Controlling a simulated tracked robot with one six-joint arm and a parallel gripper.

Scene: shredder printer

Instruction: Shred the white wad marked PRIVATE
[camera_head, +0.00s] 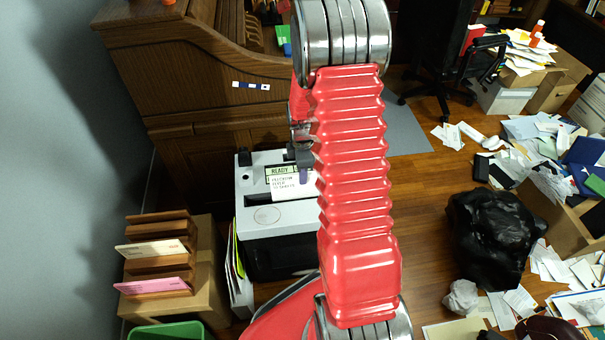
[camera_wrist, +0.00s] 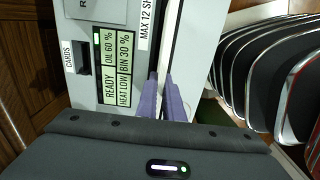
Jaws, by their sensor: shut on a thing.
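The shredder (camera_head: 249,184) is a pale grey machine with a dark lower part, standing left of my arm in the head view. Its status panel (camera_wrist: 116,66) reads READY in the wrist view, beside a dark slot and a MAX 12 label. My gripper (camera_wrist: 168,98) has purple fingers close together over the slot; it also shows in the head view (camera_head: 304,174). It is shut on a white wad (camera_head: 288,187) with small dark lettering, upright over the shredder's top and covering part of the panel. I cannot read PRIVATE on it. How deep its lower edge sits is unclear.
A wooden desk (camera_head: 190,75) stands behind the shredder. A letter rack (camera_head: 160,250) on a carton and a green bin (camera_head: 168,331) are at left. A black bag (camera_head: 492,235), a crumpled paper ball (camera_head: 460,297) and scattered papers crowd the right floor.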

